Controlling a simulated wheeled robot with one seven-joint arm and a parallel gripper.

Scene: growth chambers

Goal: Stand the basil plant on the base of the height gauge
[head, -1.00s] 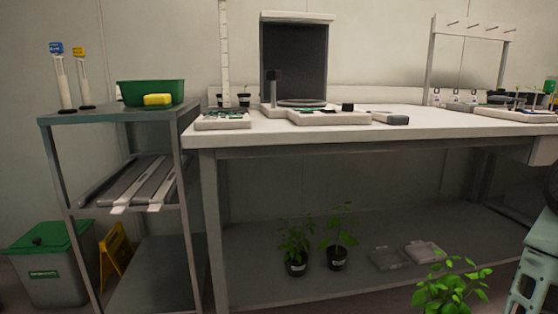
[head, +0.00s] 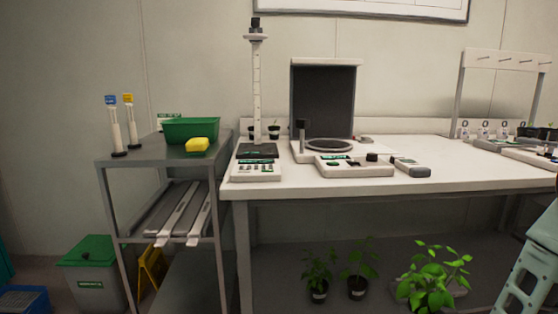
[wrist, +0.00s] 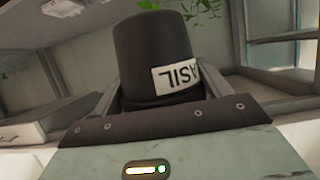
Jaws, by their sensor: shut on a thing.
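The basil plant's dark pot (wrist: 155,50) fills the middle of the wrist view, with a white label partly reading "BASIL" upside down. My gripper (wrist: 160,95) is shut on the pot. In the head view the plant's green leaves (head: 435,278) show at the lower right, below bench-top height in the picture; its pot is hidden there. The height gauge (head: 257,90) is a tall white scaled post with a dark top, standing at the left of the white bench. Its flat black base (head: 256,151) looks empty. The gripper is well apart from it.
A white panel with buttons (head: 256,170) sits in front of the gauge base. Small pots (head: 273,131) stand behind it. A balance-like unit with a dark backboard (head: 324,98) is to the right. A green tub (head: 191,130) stands on the left cart. Two other plants (head: 357,270) are under the bench.

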